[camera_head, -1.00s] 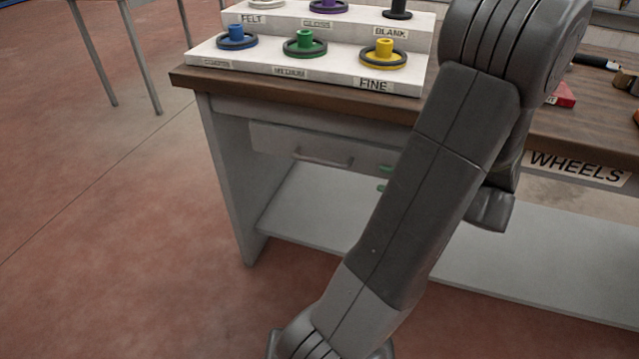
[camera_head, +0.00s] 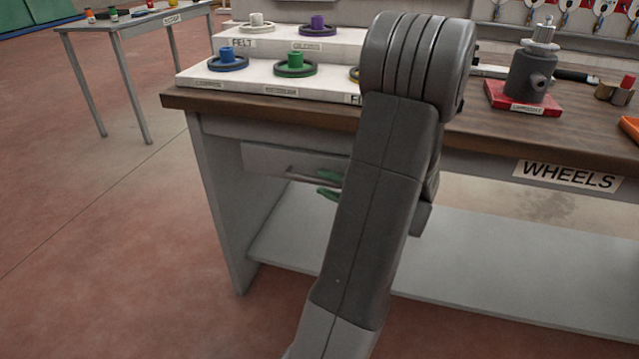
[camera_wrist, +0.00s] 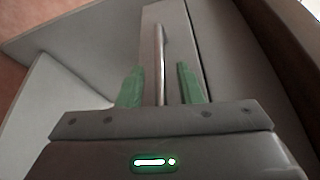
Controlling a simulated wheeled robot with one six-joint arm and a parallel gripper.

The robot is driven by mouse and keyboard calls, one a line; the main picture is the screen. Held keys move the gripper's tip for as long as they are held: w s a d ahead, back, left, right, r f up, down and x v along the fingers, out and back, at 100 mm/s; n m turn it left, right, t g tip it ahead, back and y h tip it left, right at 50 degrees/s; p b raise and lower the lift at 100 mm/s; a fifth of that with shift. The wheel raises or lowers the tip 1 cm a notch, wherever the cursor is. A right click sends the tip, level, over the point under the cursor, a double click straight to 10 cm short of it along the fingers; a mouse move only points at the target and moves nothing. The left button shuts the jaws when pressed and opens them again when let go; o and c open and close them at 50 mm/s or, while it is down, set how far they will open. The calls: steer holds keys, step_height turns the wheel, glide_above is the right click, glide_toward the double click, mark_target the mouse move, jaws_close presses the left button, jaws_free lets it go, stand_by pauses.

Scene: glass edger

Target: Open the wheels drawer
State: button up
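The drawer (camera_head: 262,157) is a pale grey front under the left end of the workbench, and it looks shut. Its bar handle (camera_head: 298,173) sticks out from the front. In the wrist view the handle (camera_wrist: 158,45) runs up the picture between the two green fingers, with gaps visible on both sides. My gripper (camera_head: 329,185) is open at the right end of the handle; the wrist view also shows its fingers (camera_wrist: 160,85). My arm hides the right part of the drawer front. A "WHEELS" label (camera_head: 566,175) is on the bench edge to the right.
The brown benchtop (camera_head: 480,135) overhangs the drawer. A white stepped rack (camera_head: 205,78) with coloured wheels stands on it. A grey lower shelf (camera_head: 480,270) lies below, and a side panel (camera_head: 222,200) closes the left end. The floor in front is clear.

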steer(key=shift+x, duration=1.3)
steer(key=shift+c, duration=0.2)
jaws_close()
steer(key=s+a+b, duration=0.2)
steer(key=s+a, duration=0.2)
steer(key=s, duration=0.7)
steer(key=s+a+b, duration=0.2)
steer(key=s+a, duration=0.1)
steer(key=s, duration=0.9)
steer(key=shift+s+a, duration=0.35)
steer(key=shift+o, duration=0.2)
jaws_free()
